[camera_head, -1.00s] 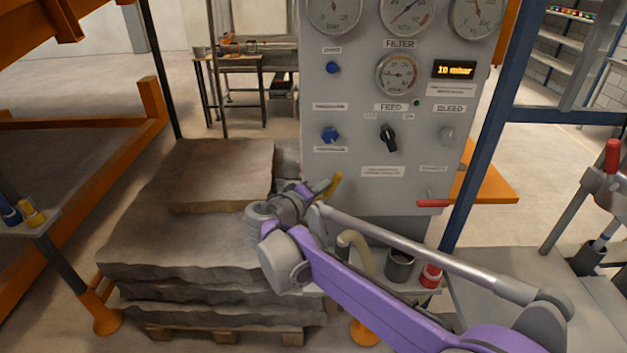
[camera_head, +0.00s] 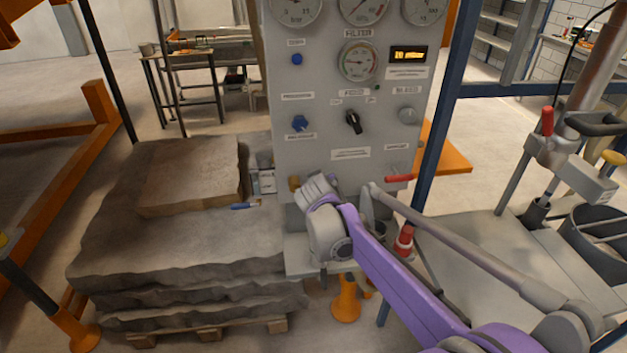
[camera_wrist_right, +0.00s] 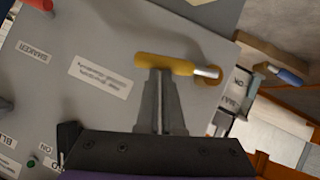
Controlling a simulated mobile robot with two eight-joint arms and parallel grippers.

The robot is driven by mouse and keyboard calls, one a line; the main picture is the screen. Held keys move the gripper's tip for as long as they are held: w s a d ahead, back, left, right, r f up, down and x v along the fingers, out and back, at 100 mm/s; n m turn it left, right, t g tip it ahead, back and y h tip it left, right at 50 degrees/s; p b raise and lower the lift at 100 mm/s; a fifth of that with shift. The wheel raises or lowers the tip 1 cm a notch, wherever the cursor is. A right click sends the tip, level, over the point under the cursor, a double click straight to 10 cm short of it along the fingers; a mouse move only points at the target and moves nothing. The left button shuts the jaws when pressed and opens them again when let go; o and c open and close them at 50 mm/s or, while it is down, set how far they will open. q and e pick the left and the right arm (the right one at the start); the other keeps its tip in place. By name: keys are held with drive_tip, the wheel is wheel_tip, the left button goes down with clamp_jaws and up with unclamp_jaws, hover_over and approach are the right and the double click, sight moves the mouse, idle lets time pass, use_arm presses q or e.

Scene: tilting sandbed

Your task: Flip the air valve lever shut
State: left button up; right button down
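The yellow lever (camera_wrist_right: 165,65) lies across the upper middle of the right wrist view, with a silver shank leading to a round brass-coloured fitting (camera_wrist_right: 214,78) on the grey panel. My right gripper (camera_wrist_right: 160,75) has its fingers close together, tips at the yellow lever's lower edge in that view. They look to be touching it, with nothing visible between them. My left gripper is not in view.
The grey panel (camera_head: 340,100) carries gauges, knobs and a red lever (camera_head: 400,178) at its lower right. A blue-handled part (camera_head: 245,205) lies left of my wrist, by stacked stone slabs (camera_head: 180,235).

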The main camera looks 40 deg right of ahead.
drive_tip(key=shift+s+d+f, duration=0.2)
drive_tip(key=shift+d+f, duration=0.15)
drive_tip(key=shift+f, duration=0.35)
drive_tip(key=shift+d+f, duration=0.1)
